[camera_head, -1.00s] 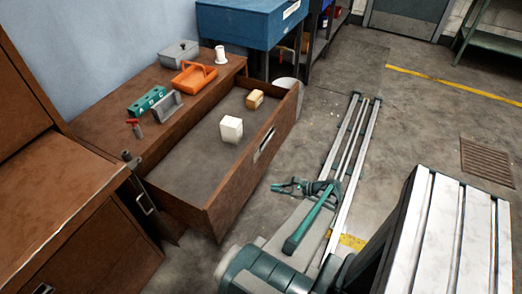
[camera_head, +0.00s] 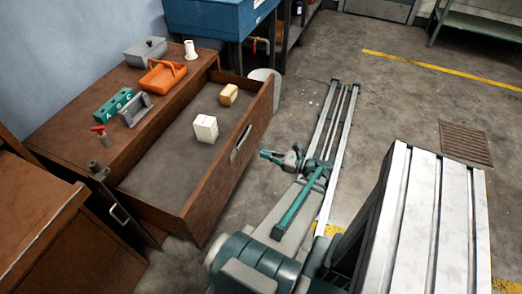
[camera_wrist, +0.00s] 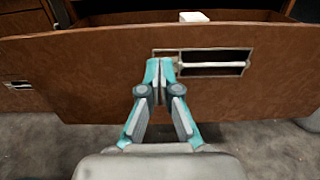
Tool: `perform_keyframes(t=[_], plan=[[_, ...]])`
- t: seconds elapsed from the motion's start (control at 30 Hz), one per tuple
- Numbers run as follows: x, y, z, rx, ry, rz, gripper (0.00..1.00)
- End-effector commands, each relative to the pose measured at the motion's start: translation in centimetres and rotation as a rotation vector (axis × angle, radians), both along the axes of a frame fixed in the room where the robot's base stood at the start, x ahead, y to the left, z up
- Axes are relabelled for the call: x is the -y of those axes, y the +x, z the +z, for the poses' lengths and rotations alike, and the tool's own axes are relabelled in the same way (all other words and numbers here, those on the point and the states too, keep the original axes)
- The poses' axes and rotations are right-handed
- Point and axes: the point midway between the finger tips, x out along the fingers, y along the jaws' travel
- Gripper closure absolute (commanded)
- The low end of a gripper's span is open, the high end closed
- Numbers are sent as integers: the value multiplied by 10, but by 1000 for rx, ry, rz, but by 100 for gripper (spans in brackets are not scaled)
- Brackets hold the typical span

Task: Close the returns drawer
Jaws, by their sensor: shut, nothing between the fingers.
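The returns drawer (camera_head: 190,222) is pulled well out of the brown cabinet in the head view. A white box (camera_head: 205,129) and a tan box (camera_head: 229,95) stand inside it. Its front panel (camera_wrist: 100,70) fills the wrist view, with a recessed label or handle slot (camera_wrist: 215,64) right of centre. My gripper (camera_wrist: 160,62) is shut and empty, pointing at the front panel just left of the slot. In the head view my gripper (camera_head: 266,155) is in front of the drawer's outer face. I cannot tell whether the fingertips touch the panel.
On the cabinet top stand an orange basket (camera_head: 163,75), a grey lidded box (camera_head: 145,51), a green lettered block (camera_head: 113,104) and a grey holder (camera_head: 135,110). A white bucket (camera_head: 262,78) stands beyond the drawer's far end. A white slatted surface (camera_head: 425,220) is at right.

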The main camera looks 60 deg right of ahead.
Motion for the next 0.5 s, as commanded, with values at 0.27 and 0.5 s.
perform_keyframes(t=[0.27, 0.5], plan=[[-5, 45, 1, 1, 0, 4, 100], [-8, 86, 1, 0, -1, 3, 100]])
